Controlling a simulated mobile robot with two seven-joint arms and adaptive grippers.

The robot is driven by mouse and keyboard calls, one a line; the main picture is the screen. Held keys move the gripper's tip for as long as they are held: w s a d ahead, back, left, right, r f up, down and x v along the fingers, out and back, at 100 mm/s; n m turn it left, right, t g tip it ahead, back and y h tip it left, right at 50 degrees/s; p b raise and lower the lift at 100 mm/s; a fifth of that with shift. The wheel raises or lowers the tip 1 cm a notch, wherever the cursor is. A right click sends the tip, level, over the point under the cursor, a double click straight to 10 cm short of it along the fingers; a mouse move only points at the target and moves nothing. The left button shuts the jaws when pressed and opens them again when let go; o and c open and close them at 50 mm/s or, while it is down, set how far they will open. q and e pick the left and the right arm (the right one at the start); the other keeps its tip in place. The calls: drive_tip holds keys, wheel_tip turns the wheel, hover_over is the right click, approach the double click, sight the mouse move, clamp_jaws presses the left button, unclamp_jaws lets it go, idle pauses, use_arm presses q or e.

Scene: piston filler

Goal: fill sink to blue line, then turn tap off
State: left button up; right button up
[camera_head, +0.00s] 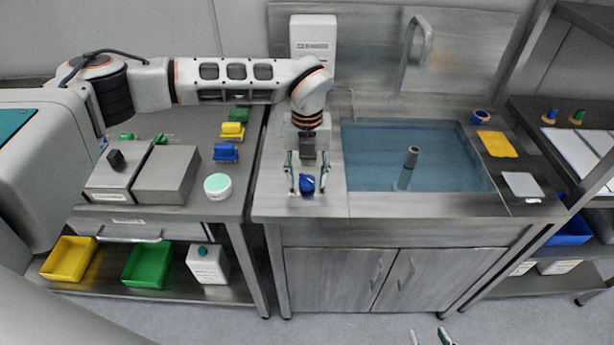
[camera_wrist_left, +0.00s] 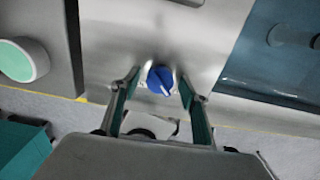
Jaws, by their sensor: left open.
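The sink basin (camera_head: 355,130) holds bluish water (camera_head: 450,160), with a grey upright pipe (camera_head: 408,170) standing in it. I cannot make out a blue line on the wall. The curved tap spout (camera_head: 418,45) rises behind the basin; no stream shows clearly. A blue round knob (camera_head: 307,184) with a pale pointer mark sits on the steel deck left of the basin. My left gripper (camera_head: 307,188) is open, its fingers either side of the knob; the left wrist view shows the knob (camera_wrist_left: 160,79) between the fingertips with gaps. My right gripper's tips (camera_head: 430,337) show apart at the bottom edge.
Left of the sink, a bench holds grey boxes (camera_head: 167,175), a round white tub with a green top (camera_head: 217,186) and coloured blocks (camera_head: 226,152). A yellow sponge-like pad (camera_head: 497,144) and a pale card (camera_head: 522,184) lie right of the basin. A white dispenser (camera_head: 314,40) hangs behind.

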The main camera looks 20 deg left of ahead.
sight(307, 180)
use_arm(q)
wheel_tip(307, 180, up, 12)
idle(0.4)
idle(0.4)
